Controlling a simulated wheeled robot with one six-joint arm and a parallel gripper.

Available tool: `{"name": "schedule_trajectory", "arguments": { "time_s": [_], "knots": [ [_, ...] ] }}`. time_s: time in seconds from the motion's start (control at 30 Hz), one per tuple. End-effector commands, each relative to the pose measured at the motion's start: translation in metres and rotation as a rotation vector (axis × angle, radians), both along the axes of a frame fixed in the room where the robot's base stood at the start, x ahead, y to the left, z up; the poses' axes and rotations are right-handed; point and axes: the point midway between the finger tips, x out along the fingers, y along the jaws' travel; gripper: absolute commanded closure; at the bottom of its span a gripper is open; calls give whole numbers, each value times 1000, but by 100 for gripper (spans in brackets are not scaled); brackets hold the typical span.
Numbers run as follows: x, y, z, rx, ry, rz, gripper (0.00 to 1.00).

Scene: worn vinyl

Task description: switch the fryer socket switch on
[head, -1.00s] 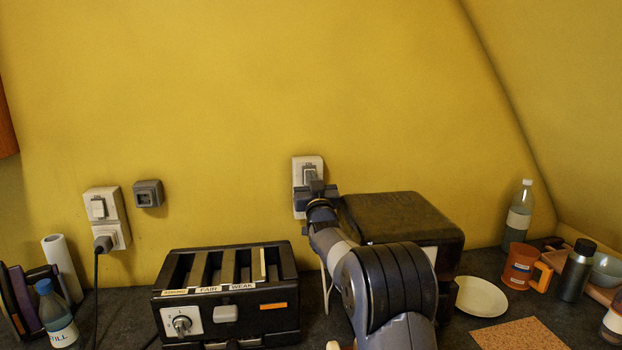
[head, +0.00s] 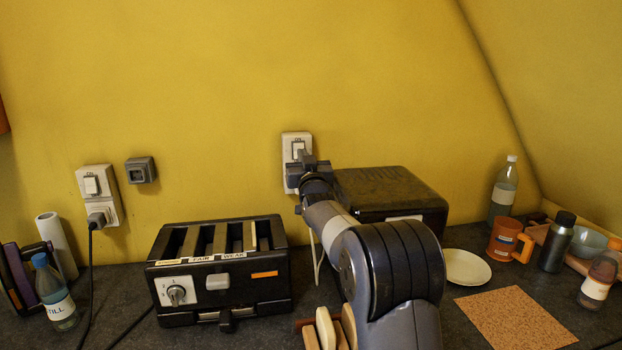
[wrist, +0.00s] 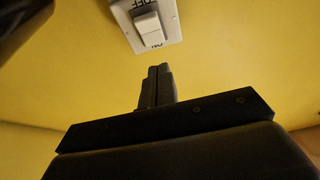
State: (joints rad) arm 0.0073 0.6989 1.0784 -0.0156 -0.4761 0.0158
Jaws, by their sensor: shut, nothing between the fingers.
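The white wall socket (head: 291,143) behind my arm has a rocker switch (head: 298,148) in its upper part; its lower part is hidden by my gripper. In the wrist view, the rocker (wrist: 148,26) shows on its plate, with OFF lettering above it and other small lettering below. I cannot tell which way the rocker is tipped. My gripper (wrist: 158,70) is shut and empty, its fingertips apart from the rocker in the wrist picture. In the head view my gripper (head: 309,160) overlaps the socket. A black box-shaped appliance (head: 390,188), possibly the fryer, stands right of my gripper.
A black toaster (head: 219,270) stands left of my arm. Another switched socket (head: 93,186) holds a plug, beside a grey wall box (head: 141,170). Right are a plate (head: 466,267), an orange mug (head: 505,240) and bottles. The wall above the sockets is clear.

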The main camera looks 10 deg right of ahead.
Motion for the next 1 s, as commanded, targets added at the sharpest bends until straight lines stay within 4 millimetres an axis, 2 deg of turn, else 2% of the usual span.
{"name": "schedule_trajectory", "arguments": {
  "time_s": [0.03,0.3,0.5,0.7,1.0],
  "knots": [
    [-10,0,0,0,-4,0,100],
    [-54,0,1,0,-5,0,100],
    [-79,0,1,0,-3,0,100],
    [-90,0,1,0,-2,0,100],
    [-91,0,2,0,-3,0,100]
  ]
}}
